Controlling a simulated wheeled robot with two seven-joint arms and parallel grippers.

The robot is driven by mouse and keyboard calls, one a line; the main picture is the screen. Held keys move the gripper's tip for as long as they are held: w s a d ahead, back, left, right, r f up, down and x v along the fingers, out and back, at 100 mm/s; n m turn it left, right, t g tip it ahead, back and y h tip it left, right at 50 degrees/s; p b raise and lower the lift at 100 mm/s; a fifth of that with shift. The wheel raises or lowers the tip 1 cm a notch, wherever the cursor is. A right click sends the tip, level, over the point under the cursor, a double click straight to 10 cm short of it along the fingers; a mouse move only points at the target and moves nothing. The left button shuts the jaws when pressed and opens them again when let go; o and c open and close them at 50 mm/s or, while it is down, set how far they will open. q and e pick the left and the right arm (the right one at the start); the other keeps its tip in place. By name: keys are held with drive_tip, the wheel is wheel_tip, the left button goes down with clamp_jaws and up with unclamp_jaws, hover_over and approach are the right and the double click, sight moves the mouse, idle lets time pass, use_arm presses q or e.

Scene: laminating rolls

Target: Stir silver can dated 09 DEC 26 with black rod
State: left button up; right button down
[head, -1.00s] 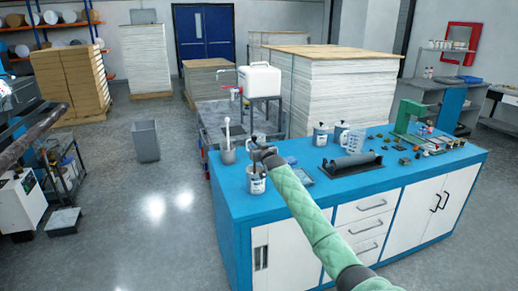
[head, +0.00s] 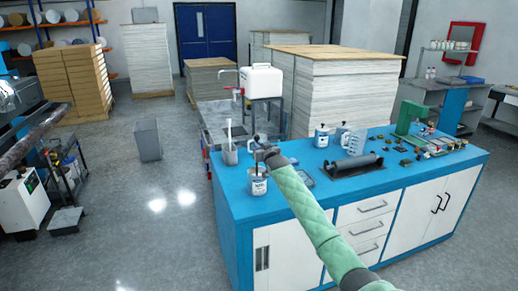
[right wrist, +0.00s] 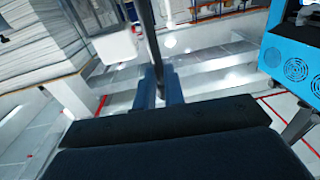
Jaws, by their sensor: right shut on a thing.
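A silver can (head: 258,188) with a white label stands on the left part of the blue bench top; the date is too small to read. My right gripper (head: 260,150) is above this can and shut on the black rod (head: 259,172). The rod reaches down to the can's mouth, and its lower end is hidden. In the right wrist view the black rod (right wrist: 150,45) stands between the two fingers (right wrist: 158,88). My left gripper is out of view.
A grey pot (head: 229,155) with a white stick stands behind the can. Other cans (head: 321,137) and a measuring jug (head: 355,143) stand further right on the blue bench (head: 232,200). A black roller (head: 354,165) lies near them. Small parts and a green stand (head: 408,117) fill the right end.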

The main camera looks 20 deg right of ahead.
wheel_tip(320, 180, up, 10)
drive_tip(key=p, duration=0.4)
drive_tip(key=shift+p, duration=0.35)
idle(0.4)
drive_tip(key=shift+r, duration=0.25)
idle(0.3)
drive_tip(key=shift+r+p, duration=0.9)
drive_tip(key=shift+r, duration=0.95)
